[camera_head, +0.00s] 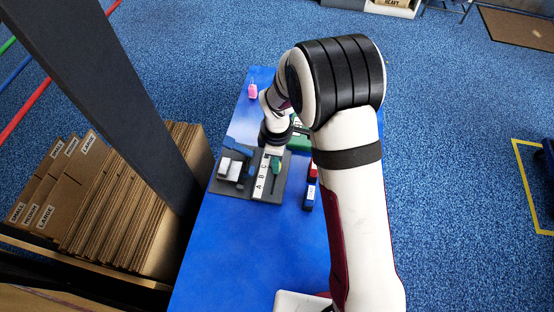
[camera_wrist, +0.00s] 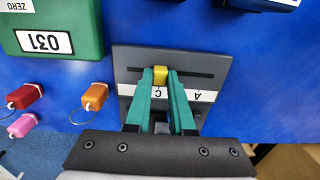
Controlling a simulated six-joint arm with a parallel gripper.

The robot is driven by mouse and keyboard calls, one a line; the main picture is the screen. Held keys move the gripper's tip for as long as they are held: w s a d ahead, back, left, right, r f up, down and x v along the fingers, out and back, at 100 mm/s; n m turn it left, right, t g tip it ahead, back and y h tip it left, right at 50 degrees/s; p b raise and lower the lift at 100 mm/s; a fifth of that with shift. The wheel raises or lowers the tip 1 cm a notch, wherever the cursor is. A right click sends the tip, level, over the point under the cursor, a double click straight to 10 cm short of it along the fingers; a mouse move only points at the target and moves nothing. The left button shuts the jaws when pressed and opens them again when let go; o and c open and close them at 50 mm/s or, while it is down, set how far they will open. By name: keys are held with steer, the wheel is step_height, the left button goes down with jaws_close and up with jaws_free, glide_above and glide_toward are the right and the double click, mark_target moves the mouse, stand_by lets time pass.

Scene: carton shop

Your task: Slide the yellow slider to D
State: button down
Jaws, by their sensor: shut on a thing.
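The yellow slider (camera_wrist: 160,75) sits in the dark slot of a grey panel (camera_wrist: 135,57) in the wrist view. A white letter strip (camera_wrist: 205,96) runs along the slot, with C just by the slider and A to the right. My fingers cover other parts of the strip. My gripper (camera_wrist: 160,82) has its green fingertips on both sides of the slider, shut on it. In the head view, my gripper (camera_head: 276,165) is over the panel (camera_head: 268,197), where A, B and C show. The slider cannot be made out there.
A green box marked 031 (camera_wrist: 50,22) is left of the panel in the wrist view, with orange (camera_wrist: 95,97), red (camera_wrist: 25,96) and pink (camera_wrist: 22,124) tags near it.

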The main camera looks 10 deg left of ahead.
steer(key=shift+w, duration=0.1)
stand_by(0.7)
steer(key=shift+w, duration=1.65)
steer(key=c, duration=0.8)
jaws_free()
steer(key=shift+o, duration=0.2)
steer(key=shift+r, duration=0.1)
step_height(320, 180, up, 16)
steer(key=shift+s, duration=0.1)
